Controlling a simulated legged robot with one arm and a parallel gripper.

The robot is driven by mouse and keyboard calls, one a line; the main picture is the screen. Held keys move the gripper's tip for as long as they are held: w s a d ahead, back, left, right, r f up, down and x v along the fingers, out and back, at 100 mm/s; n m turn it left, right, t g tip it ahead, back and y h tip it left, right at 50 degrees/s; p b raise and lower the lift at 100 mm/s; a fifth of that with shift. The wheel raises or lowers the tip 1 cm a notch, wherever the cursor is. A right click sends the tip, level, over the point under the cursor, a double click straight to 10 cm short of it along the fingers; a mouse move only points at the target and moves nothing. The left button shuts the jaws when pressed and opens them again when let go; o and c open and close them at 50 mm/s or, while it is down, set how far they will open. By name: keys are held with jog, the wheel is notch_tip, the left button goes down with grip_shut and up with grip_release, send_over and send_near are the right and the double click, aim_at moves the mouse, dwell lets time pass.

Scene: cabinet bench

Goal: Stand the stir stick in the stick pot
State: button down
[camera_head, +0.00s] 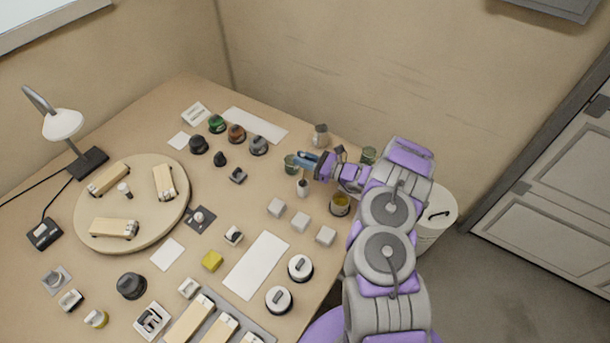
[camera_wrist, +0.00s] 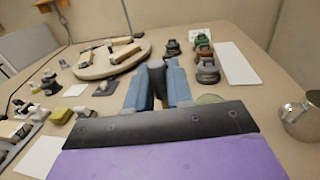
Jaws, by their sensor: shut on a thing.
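My gripper (camera_head: 305,160) reaches in over the right part of the bench, its blue fingers pointing left. In the wrist view the fingers (camera_wrist: 161,82) are close together with a dark piece between them. They are shut on a thin thing, taken as the stir stick, which is mostly hidden. A small white pot (camera_head: 303,189), which looks like the stick pot, stands just below the fingers. A short tan piece shows between the pot's top and the gripper. I cannot tell whether it is inside the pot or above it.
A green glass jar (camera_head: 291,163) stands close beside the fingers. A round board (camera_head: 132,240) is at left.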

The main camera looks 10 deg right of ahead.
send_over(304, 182)
jog(key=shift+f+b, duration=0.35)
jog(key=shift+f, duration=2.95)
jog(key=c, duration=1)
grip_release()
